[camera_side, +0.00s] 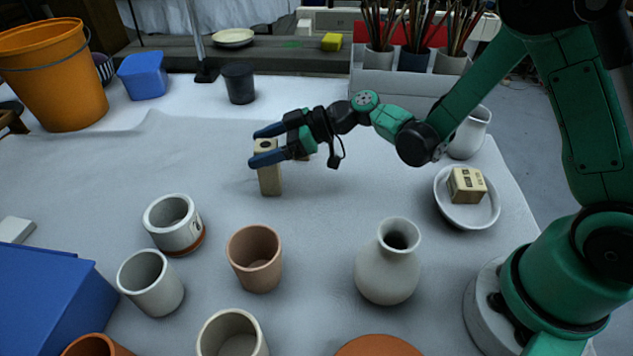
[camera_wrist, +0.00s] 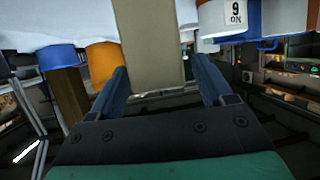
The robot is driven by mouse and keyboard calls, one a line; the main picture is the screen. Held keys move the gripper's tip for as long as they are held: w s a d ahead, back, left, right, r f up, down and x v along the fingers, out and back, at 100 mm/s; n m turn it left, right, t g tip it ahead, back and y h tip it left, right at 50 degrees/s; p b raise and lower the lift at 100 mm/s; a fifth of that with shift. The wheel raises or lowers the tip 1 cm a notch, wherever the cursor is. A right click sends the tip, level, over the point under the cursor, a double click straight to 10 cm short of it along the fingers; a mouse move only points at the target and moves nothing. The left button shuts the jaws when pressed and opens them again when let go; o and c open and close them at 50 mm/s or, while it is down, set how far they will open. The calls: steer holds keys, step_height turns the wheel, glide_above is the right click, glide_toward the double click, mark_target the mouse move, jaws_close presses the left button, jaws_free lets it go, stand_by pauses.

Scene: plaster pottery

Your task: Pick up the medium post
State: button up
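A tan post (camera_side: 269,180) with a round hole in its top stands upright on the grey cloth. I take it for the medium post; its size against other posts cannot be judged. My gripper (camera_side: 265,145) reaches in from the right, with one blue finger on each side of the post's upper part. In the wrist view, the post (camera_wrist: 150,45) sits between the fingers of my gripper (camera_wrist: 158,72). A narrow gap shows at the right finger; the left finger is very close, contact unclear.
Pots and cups, including a white cup (camera_side: 173,226), a terracotta cup (camera_side: 254,262) and a grey vase (camera_side: 388,268), stand in front. A white dish (camera_side: 443,207) holds a tan block (camera_side: 466,185) at right. The cloth left of the post is clear.

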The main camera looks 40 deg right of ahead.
jaws_close()
steer(key=shift+r, duration=0.2)
